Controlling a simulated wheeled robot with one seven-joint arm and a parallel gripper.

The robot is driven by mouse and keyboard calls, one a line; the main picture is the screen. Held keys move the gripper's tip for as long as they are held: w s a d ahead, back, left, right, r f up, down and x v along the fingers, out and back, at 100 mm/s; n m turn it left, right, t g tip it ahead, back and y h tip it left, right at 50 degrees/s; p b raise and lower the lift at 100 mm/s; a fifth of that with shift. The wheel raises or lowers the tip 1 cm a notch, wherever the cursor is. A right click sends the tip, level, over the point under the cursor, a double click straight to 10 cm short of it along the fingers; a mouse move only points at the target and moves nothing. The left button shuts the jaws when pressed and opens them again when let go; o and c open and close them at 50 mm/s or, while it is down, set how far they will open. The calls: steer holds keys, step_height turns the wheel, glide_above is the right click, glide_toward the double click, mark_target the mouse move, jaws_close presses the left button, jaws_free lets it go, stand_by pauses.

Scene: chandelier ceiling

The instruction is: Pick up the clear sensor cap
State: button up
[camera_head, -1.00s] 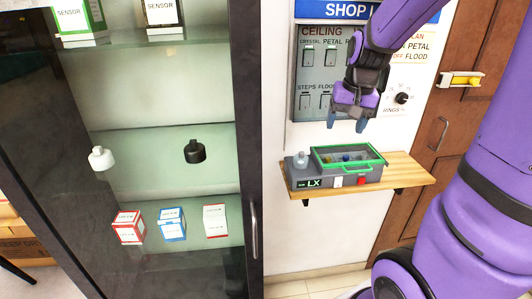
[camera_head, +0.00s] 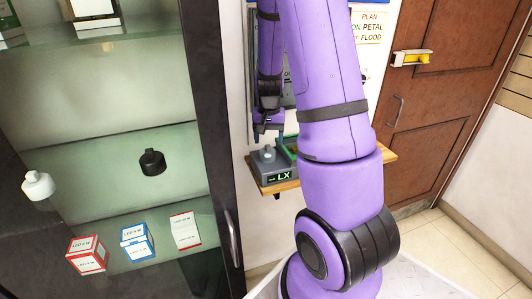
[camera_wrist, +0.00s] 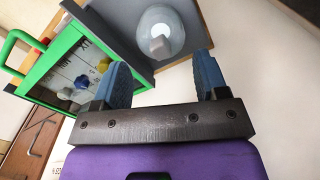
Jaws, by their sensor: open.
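The clear sensor cap (camera_head: 268,154) is a small pale, see-through dome on the left end of the grey LX box (camera_head: 284,178). In the wrist view the clear sensor cap (camera_wrist: 160,30) shows from above as a rounded translucent shape with a small light block at its near side. My gripper (camera_head: 267,131) hangs just above the cap, pointing down. In the wrist view its two blue fingers (camera_wrist: 162,75) are apart with nothing between them, and the cap lies beyond the gap between the tips. My arm hides much of the box's right part.
A green-framed lid (camera_wrist: 35,62) stands beside the cap, close to one finger, over coloured knobs. The box sits on a wooden wall shelf (camera_head: 277,188). A glass cabinet at left holds a white cap (camera_head: 37,186), a black cap (camera_head: 152,162) and small cartons (camera_head: 136,243).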

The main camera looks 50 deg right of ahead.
mark_target(268, 145)
steer(key=shift+a+f, duration=0.15)
steer(key=shift+f, duration=2.65)
steer(key=shift+c, duration=0.2)
steer(key=c, duration=0.6)
